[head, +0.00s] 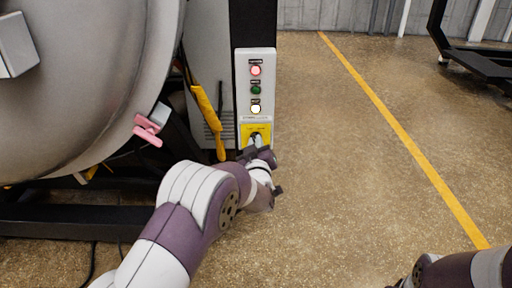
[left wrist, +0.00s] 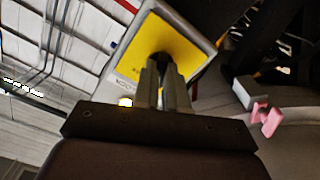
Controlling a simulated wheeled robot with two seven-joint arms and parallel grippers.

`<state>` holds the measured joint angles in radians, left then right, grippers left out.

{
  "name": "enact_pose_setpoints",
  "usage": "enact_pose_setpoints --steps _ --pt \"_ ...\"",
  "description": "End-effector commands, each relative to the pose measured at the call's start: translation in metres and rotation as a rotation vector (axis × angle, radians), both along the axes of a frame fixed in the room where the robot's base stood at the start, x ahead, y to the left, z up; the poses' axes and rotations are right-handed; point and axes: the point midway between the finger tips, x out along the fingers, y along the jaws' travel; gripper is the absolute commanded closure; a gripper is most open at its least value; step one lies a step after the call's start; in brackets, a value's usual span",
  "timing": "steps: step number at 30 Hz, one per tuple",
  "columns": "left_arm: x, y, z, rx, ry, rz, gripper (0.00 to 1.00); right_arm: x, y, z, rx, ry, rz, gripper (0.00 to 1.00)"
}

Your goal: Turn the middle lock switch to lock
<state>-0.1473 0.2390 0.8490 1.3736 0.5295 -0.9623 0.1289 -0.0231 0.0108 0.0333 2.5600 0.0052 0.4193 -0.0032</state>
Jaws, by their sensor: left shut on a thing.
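The lock switch is a dark knob (left wrist: 160,57) on a yellow plate (left wrist: 134,47) in the left wrist view. In the head view the yellow plate (head: 265,129) sits at the bottom of a light grey control panel (head: 242,85). My left gripper (head: 252,150) is at the plate, and in the left wrist view its two fingers (left wrist: 163,82) are shut on the knob. The fingers hide most of the knob, so its exact setting is hard to read. Only part of my right arm shows at the lower right of the head view; its fingers are out of the picture.
Above the switch are a red button (head: 256,70), a green button (head: 256,90) and a white button (head: 256,108). The round furnace door (head: 85,80) with a pink latch (head: 148,130) stands at the left. Open floor (head: 340,180) with a yellow line lies right.

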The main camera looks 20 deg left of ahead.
Motion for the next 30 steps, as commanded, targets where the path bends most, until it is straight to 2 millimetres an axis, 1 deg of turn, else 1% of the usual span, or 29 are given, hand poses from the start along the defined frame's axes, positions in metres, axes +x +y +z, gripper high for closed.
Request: enact_pose_setpoints --steps 8,22,24,25,30 --pt "-0.0003 -0.0001 -0.0017 -0.072 -0.017 0.000 1.00 0.0000 0.0000 -0.0044 0.000 0.000 0.000 1.00" --pt "-0.0004 -0.0002 -0.0015 -0.086 -0.020 0.000 1.00 -0.0001 0.0000 -0.0046 0.000 0.000 0.000 1.00" --pt "-0.0003 -0.0002 -0.0015 -0.084 -0.021 0.000 0.72 0.0000 0.0000 -0.0046 0.000 0.000 0.000 1.00" --pt "-0.0003 -0.0002 -0.0014 -0.084 -0.021 0.000 0.63 0.0000 0.0000 -0.0046 0.000 0.000 0.000 1.00" --pt "-0.0002 -0.0001 -0.0009 -0.084 -0.022 0.000 0.63 -0.0001 0.0000 -0.0046 0.000 0.000 0.000 1.00"
